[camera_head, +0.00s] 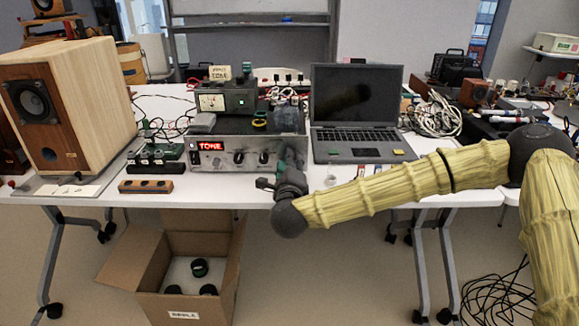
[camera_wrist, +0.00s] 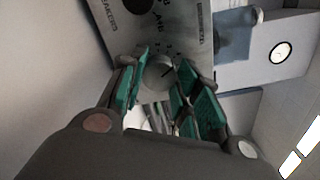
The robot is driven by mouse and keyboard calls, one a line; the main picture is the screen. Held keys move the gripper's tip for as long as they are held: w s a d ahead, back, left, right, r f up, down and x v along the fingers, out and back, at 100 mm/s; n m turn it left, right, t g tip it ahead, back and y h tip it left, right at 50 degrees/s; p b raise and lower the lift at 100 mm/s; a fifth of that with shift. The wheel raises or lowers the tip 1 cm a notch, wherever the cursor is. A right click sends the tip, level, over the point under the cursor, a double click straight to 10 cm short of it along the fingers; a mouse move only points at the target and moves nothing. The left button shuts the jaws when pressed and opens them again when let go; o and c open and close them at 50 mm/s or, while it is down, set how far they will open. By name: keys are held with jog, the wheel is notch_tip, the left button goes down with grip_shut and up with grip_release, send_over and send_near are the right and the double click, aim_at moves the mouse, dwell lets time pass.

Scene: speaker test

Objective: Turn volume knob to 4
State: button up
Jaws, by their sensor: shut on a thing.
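The amplifier (camera_head: 222,170) stands on the table with a red "TONE" display and two dark knobs (camera_head: 238,157) in view on its front. My gripper (camera_head: 284,165) is at the right end of this front and hides what lies behind it. In the wrist view my gripper (camera_wrist: 163,66) has its green-padded fingers on either side of a round grey knob (camera_wrist: 157,73), shut on it. The knob has a dark pointer line, and small marks are printed around it. The marks are too small to read surely, so I cannot tell the setting.
A laptop (camera_head: 358,105) stands open to the right of the amplifier. A large wooden speaker (camera_head: 95,100) stands at left. A small meter box (camera_head: 238,98) sits on the amplifier. An open cardboard box (camera_head: 170,270) is on the floor below the table (camera_head: 220,193).

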jog(key=shift+f+m, duration=0.1)
jog(key=shift+m, duration=0.2)
jog(key=o, duration=1)
jog(key=s, duration=1.2)
